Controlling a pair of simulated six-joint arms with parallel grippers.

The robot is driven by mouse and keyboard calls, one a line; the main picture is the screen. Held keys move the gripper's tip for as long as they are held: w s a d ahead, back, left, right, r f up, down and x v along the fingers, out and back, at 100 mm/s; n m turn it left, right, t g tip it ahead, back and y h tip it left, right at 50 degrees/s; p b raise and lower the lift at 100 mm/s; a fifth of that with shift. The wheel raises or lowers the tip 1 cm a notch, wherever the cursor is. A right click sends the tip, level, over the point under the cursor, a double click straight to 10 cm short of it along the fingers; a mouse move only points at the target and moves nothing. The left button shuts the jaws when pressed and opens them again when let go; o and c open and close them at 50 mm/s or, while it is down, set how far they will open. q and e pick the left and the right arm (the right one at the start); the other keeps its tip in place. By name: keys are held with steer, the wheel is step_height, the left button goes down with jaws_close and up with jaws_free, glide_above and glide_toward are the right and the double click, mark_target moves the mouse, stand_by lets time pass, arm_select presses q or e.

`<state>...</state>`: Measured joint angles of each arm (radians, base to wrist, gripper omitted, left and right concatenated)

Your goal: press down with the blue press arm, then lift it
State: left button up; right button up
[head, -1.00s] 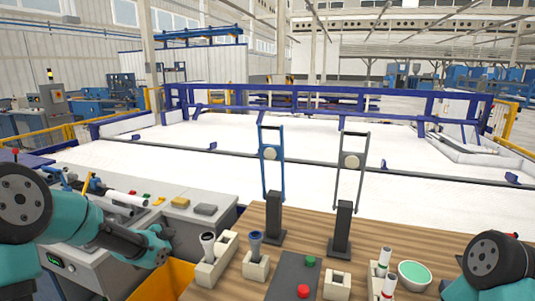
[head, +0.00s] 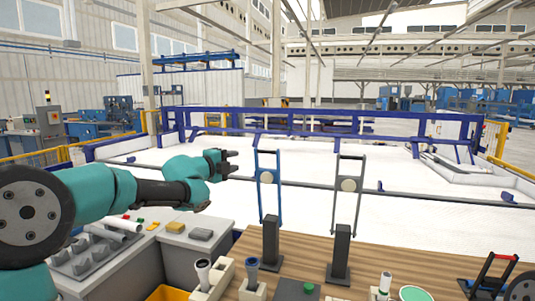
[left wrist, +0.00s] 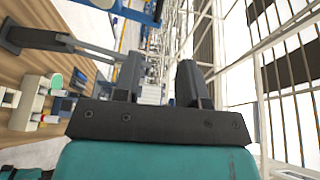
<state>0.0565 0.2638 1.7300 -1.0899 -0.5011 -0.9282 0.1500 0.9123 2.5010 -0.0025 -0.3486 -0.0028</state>
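The blue press arm (head: 268,190) is a tall narrow frame with a round pale disc, standing upright on a dark post (head: 271,243). My left gripper (head: 234,162) is raised to the left of its upper part, pointing right, with a small visible gap from the frame. Its two fingers (left wrist: 160,85) stand apart in the left wrist view, with nothing held between them. A similar dark grey press arm (head: 347,192) stands upright to the right on its own post (head: 340,252).
The wooden table (head: 310,258) holds pale blocks with tubes (head: 202,273), a dark panel with a green button (head: 308,288) and a green bowl (head: 414,294). A grey bench (head: 190,240) lies left. The air above the front blocks is clear.

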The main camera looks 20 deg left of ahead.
mark_target(265, 152)
arm_select(q)
steer(key=x, duration=1.7)
steer(key=shift+w+d, duration=0.1)
steer(key=shift+w, duration=0.05)
steer(key=shift+c, duration=0.3)
jaws_close()
